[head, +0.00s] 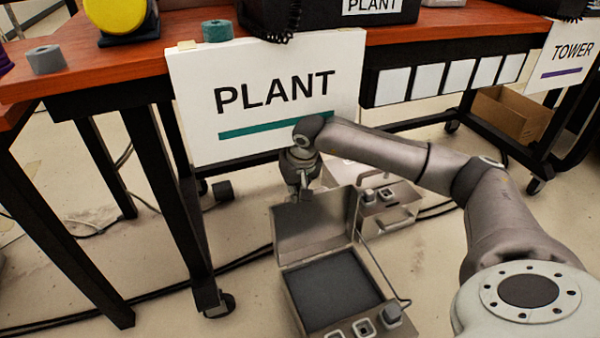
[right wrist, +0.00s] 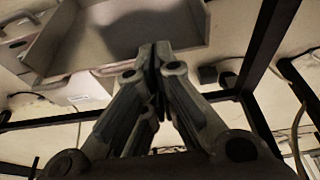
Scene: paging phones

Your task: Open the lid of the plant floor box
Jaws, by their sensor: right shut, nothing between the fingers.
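The plant floor box (head: 286,292) stands on the floor below the table with the PLANT sign. Its lid (head: 312,222) is swung up, standing steeply at the back and tilted slightly rearward, so the dark interior shows. My right gripper (head: 300,194) is at the lid's upper left edge, pointing down; I cannot tell from the head view whether it touches. In the right wrist view my right gripper (right wrist: 155,50) is shut and empty, with its fingertips in front of the lid (right wrist: 115,45). My left gripper is out of view.
The PLANT sign (head: 270,95) hangs from the red table (head: 120,52) just behind my right gripper. A second floor box (head: 385,208) stands behind the lid. Table legs and black cables are on the left. A cardboard box (head: 510,115) lies under the table at right.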

